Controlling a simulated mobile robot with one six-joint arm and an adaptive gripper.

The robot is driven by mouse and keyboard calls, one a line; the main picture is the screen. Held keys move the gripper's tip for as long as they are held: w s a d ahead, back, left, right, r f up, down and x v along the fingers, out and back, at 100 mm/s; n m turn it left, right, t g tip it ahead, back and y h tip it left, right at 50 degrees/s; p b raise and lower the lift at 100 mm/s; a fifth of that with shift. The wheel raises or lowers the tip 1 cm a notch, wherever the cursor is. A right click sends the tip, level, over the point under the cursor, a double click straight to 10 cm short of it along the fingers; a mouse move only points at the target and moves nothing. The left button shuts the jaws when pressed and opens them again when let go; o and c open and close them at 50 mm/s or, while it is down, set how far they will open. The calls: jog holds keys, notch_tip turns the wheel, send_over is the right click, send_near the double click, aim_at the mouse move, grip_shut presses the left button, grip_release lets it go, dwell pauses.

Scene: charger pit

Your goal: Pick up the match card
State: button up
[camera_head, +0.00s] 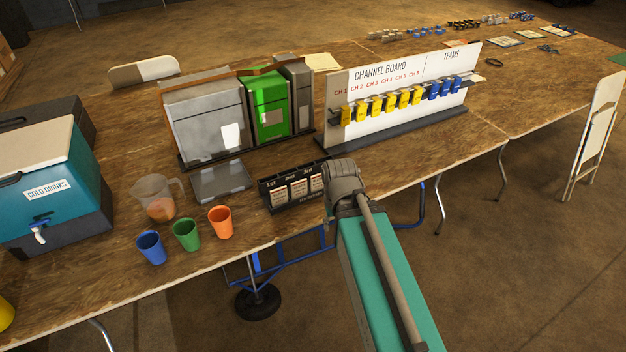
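A black holder (297,204) marked "1st", "2nd" and "3rd" stands near the table's front edge. It holds three upright printed cards, the left one (277,197), the middle one (299,190) and the right one (316,183). Their small print is unreadable, so I cannot tell which, if any, is the match card. My teal arm reaches up from the lower right. Its grey joint overlaps the holder's right end in the picture. My gripper's fingers do not show, and I cannot tell whether they are behind the joint.
A channel board (385,121) with yellow and blue tags stands behind. A clear jug (158,197), a blue cup (150,248), a green cup (187,234), an orange cup (220,222) and a teal drinks cooler (50,180) are left. Grey and green cases (268,105) stand behind a flat grey box (221,183).

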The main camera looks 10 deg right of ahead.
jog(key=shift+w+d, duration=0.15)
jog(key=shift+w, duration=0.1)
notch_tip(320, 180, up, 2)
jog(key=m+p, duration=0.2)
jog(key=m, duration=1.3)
send_over(318, 180)
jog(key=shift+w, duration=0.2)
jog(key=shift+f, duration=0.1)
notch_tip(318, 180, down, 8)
jog(key=b, duration=0.8)
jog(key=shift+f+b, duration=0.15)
jog(key=shift+b, duration=0.15)
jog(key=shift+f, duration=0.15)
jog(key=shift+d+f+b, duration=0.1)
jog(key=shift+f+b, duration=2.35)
jog(key=shift+b, duration=0.15)
